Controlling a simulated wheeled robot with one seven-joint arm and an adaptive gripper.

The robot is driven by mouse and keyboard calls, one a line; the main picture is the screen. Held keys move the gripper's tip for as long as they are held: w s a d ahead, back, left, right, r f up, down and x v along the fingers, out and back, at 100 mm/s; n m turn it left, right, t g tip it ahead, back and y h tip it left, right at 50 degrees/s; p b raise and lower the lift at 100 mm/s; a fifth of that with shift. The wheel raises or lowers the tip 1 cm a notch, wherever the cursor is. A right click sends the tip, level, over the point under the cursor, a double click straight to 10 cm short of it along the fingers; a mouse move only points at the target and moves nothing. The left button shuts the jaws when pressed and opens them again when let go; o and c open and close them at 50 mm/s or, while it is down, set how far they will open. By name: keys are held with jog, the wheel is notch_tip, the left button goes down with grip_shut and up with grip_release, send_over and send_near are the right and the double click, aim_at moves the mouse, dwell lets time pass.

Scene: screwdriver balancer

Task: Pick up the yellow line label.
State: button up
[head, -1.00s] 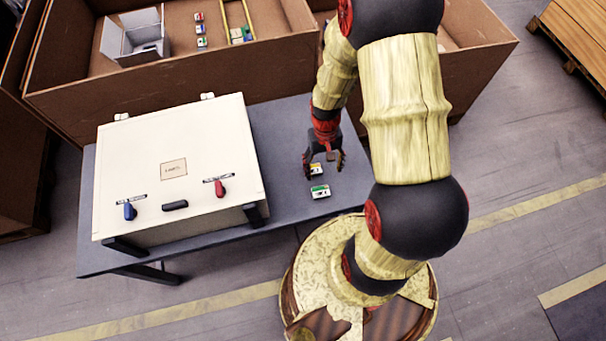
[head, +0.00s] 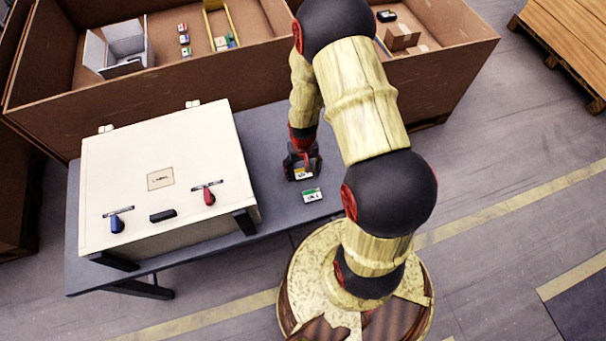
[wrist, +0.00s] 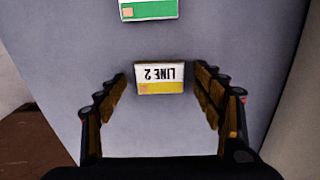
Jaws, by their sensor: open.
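The yellow line label (wrist: 159,78) is a small white and yellow block reading "LINE 2", upside down in the wrist view. It lies flat on the grey table (wrist: 225,40). In the head view the yellow label (head: 302,174) shows just below my gripper (head: 301,166), partly covered by it. In the wrist view my gripper (wrist: 160,105) is open, with one finger on each side of the label's near area. The fingers appear apart from the label. A green and white label (wrist: 149,9) lies beyond it, and it also shows in the head view (head: 312,195).
A white box (head: 130,200) with a blue and a red handle stands on the table left of my gripper. Large brown bins (head: 120,105) stand behind the table, holding several small labels (head: 184,40). The table around the two labels is clear.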

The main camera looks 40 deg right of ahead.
jog(key=c, duration=0.3)
jog(key=c, duration=0.6)
